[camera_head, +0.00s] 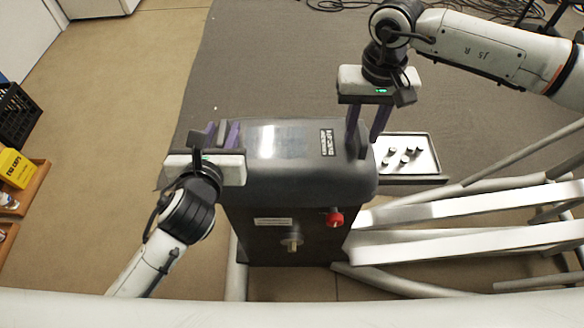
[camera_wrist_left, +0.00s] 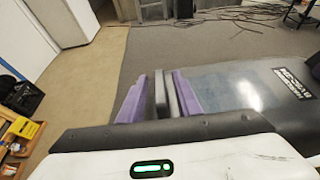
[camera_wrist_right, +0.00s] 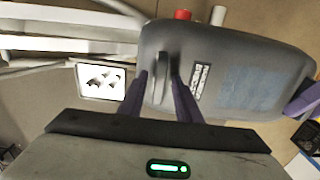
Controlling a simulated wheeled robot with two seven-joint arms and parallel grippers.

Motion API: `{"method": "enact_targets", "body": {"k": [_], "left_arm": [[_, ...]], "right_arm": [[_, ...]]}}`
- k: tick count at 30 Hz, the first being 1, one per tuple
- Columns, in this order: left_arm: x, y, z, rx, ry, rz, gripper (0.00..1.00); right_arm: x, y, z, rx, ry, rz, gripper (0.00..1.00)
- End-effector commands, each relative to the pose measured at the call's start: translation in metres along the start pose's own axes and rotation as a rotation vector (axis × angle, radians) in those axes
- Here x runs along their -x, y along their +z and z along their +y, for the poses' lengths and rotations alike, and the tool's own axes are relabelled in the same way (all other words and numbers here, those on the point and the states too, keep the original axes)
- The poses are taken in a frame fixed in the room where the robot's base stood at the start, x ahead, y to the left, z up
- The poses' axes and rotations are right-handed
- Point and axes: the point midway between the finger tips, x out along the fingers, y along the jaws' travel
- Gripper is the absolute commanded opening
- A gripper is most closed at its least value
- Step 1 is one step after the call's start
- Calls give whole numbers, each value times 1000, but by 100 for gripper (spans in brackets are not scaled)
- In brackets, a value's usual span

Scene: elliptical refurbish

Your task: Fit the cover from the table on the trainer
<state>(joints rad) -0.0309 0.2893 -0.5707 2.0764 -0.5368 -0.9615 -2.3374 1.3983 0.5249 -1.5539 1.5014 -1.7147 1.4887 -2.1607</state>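The dark grey cover (camera_head: 300,178) lies over the top of the trainer's dark body (camera_head: 265,245), which has a red knob (camera_head: 334,218) on its near face. I cannot tell whether the cover is fully seated. My left gripper (camera_head: 214,136) is at the cover's left end; in the left wrist view its purple fingers stand apart on either side of an upright grey tab (camera_wrist_left: 161,95). My right gripper (camera_head: 367,132) is at the right end; in the right wrist view its fingers are apart with a tab (camera_wrist_right: 160,68) between them. Neither pair looks closed on its tab.
White frame tubes (camera_head: 460,210) run close at the right. A black crate (camera_head: 15,118) and a yellow box (camera_head: 15,168) are at the far left. The floor mat behind is mostly clear.

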Motion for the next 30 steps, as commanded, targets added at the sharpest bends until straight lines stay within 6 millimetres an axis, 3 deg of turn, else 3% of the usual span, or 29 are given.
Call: {"method": "enact_targets", "body": {"k": [7, 21, 26, 30], "left_arm": [[16, 0, 0, -1, -2, 0, 31], [107, 0, 0, 0, -1, 1, 31], [119, 0, 0, 0, 0, 0, 31], [121, 0, 0, 0, 1, 1, 31]], "right_arm": [[0, 0, 0, 0, 1, -1, 31], [0, 0, 1, 0, 1, -1, 31], [1, 0, 0, 0, 1, 0, 31], [14, -1, 0, -1, 0, 3, 31]]}}
